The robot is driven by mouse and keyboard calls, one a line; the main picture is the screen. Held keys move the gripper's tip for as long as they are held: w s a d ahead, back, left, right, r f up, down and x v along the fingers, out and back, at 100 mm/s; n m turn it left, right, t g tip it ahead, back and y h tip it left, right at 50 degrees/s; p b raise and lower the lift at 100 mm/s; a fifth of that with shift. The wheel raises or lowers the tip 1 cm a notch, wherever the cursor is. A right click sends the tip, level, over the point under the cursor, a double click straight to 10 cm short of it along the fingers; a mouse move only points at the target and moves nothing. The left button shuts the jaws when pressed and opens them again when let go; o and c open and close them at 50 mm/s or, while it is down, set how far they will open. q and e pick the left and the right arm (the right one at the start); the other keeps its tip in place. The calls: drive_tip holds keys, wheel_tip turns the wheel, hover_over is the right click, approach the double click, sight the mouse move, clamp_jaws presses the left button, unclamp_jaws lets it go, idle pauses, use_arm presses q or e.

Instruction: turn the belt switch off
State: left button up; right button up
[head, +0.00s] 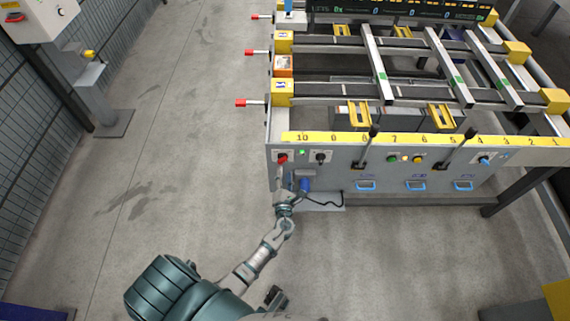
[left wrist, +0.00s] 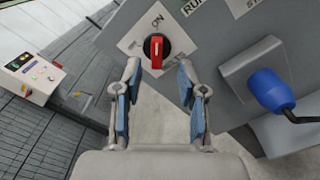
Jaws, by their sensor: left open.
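The belt switch is a red rotary knob (left wrist: 156,50) on a white plate (left wrist: 133,42) in the left wrist view. The word ON is printed above it, and its red bar runs roughly up and down in the picture. In the head view the red knob (head: 282,158) is at the left end of the grey front panel. My left gripper (left wrist: 160,92) is open and empty. Its two fingers frame the space just below the knob, apart from it. In the head view the left gripper (head: 284,184) is small, just below the knob. My right gripper does not show.
A blue plug (left wrist: 270,90) with a black cable sits right of the left gripper. The panel (head: 340,175) also carries a black knob (head: 320,157), levers and coloured buttons. Red-tipped rods (head: 243,103) stick out left of the table. Open floor (head: 160,130) lies left.

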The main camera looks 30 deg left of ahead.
sight(284, 162)
use_arm(q)
drive_tip(key=x, duration=0.5)
drive_tip(key=shift+a+f+b, duration=0.15)
drive_tip(key=shift+a+b, duration=0.15)
drive_tip(key=shift+b, duration=0.1)
drive_tip(key=shift+w+a, duration=0.25)
drive_tip(key=shift+a, duration=0.2)
drive_tip(key=shift+d, duration=0.6)
clamp_jaws()
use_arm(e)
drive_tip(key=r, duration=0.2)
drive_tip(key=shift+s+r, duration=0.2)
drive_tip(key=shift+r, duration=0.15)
